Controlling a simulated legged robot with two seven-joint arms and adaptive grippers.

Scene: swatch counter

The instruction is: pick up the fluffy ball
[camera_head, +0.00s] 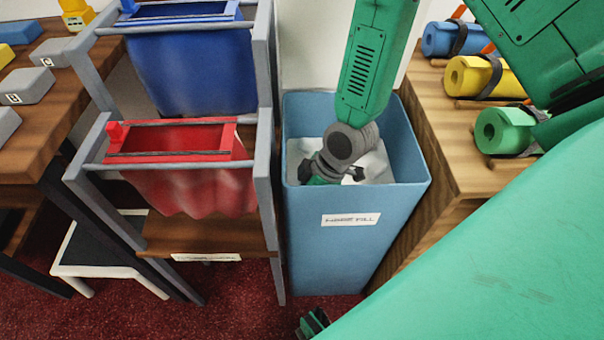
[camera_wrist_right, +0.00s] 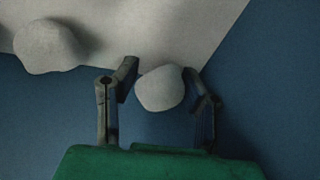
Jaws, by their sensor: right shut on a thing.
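My right gripper (camera_head: 330,176) reaches down into the blue bin (camera_head: 335,255), and the bin's front wall hides part of it in the head view. In the right wrist view its two dark fingers (camera_wrist_right: 160,75) are shut on a pale fluffy ball (camera_wrist_right: 160,89), which sits between the fingertips. A second pale ball (camera_wrist_right: 47,45) lies apart, to the left in that view. The held ball cannot be made out in the head view.
A metal rack with a blue fabric bin (camera_head: 190,70) and a red one (camera_head: 185,185) stands left of the blue bin. A wooden shelf at the right holds blue, yellow and green rolls (camera_head: 495,130). The bin's walls surround my right gripper closely.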

